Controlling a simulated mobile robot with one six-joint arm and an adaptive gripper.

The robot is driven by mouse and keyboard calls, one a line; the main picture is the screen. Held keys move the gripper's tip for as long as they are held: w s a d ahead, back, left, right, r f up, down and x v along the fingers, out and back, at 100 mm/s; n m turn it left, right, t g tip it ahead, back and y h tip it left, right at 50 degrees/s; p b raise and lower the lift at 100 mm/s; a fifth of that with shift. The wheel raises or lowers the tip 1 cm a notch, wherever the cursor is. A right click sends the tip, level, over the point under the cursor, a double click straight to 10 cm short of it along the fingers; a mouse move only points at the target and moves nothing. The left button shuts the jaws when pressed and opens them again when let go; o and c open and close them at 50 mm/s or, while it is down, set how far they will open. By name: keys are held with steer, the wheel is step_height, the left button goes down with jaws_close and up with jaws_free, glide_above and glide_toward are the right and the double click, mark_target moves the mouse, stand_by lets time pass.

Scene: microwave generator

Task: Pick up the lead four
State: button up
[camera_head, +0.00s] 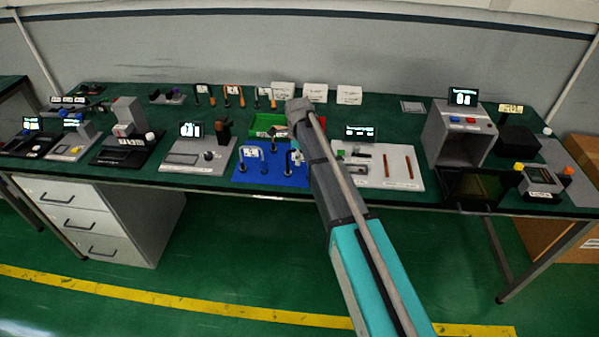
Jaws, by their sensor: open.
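Several leads with white number labels are in view, their numbers too small to read, so I cannot tell which is lead four. A blue lead (251,158) stands like an arch on the blue mat (240,178). Another labelled lead (289,160) on the same mat is partly hidden by my arm. Along the back stand an orange-brown lead (240,97), a dark lead (211,97) and another labelled lead (272,101). My arm reaches up from the bottom over the bench. I cannot make out my gripper's fingers.
A green tray (262,123) lies behind the blue mat. White boxes (315,92) stand at the back. A grey instrument (200,155) is left, a white board with brown rods (376,180) right. A microwave-like box (458,128) has its door (472,187) open at the front edge.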

jaws_close()
steer(key=shift+r, duration=0.1)
stand_by(0.5)
step_height(320, 180, up, 3)
steer(key=p, duration=0.3)
steer(key=s+d+r+p, duration=0.3)
steer(key=s+r+p, duration=0.6)
steer(key=s, duration=0.4)
steer(key=shift+s+r+p, duration=0.3)
steer(key=shift+r+p, duration=0.1)
steer(key=shift+p, duration=0.1)
steer(key=shift+d, duration=0.1)
